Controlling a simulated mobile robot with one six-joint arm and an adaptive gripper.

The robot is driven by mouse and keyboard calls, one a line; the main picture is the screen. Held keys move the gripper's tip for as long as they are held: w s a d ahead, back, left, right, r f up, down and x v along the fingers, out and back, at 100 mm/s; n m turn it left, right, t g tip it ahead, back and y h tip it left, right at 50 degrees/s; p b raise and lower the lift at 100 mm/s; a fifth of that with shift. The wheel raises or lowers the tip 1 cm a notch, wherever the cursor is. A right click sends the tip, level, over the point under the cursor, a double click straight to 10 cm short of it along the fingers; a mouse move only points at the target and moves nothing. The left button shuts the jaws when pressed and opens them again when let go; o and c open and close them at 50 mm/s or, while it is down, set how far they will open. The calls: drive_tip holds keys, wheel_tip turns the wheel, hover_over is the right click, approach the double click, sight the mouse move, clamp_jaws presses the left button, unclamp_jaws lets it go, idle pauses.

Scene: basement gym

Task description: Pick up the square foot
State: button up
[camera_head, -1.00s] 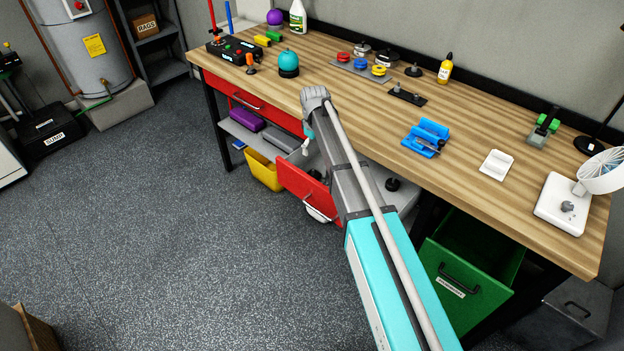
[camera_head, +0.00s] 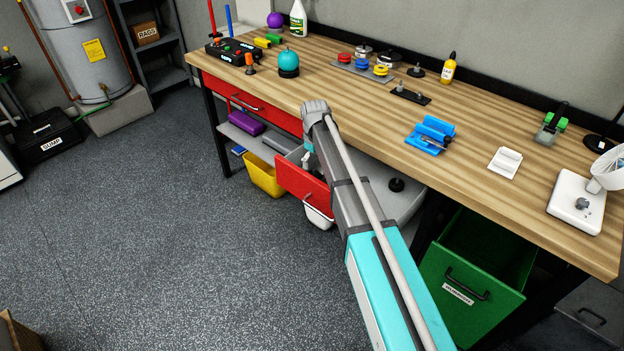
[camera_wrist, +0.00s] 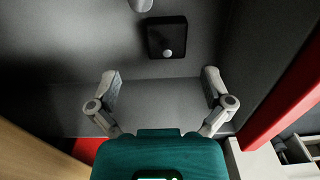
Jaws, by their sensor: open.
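The square foot (camera_wrist: 167,37) is a black square plate with a small pale round stud, seen in the wrist view. It lies on the grey floor of an open drawer (camera_wrist: 205,30). My gripper (camera_wrist: 160,80) is open and empty, with its fingers spread wide. In the wrist picture the foot sits above and between the fingertips, apart from both. In the head view my arm covers part of the open red drawer (camera_head: 300,187), and the foot is hidden.
A pale cylinder end (camera_wrist: 140,4) shows at the wrist view's top edge. A red drawer wall (camera_wrist: 290,88) is on the right. A yellow bin (camera_head: 264,176) and an open green drawer (camera_head: 468,290) flank the red drawer. The wooden bench top (camera_head: 370,125) lies above it.

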sight(314, 170)
drive_tip(key=shift+f, duration=0.1)
idle(0.3)
drive_tip(key=f+b, duration=0.3)
drive_tip(key=shift+s+a, duration=0.1)
drive_tip(key=shift+s, duration=0.2)
drive_tip(key=shift+f+b, duration=1)
drive_tip(key=shift+b, duration=0.1)
drive_tip(key=c, duration=1.2)
drive_tip(key=shift+r, duration=0.1)
wheel_tip(314, 170, up, 10)
drive_tip(key=p, duration=1)
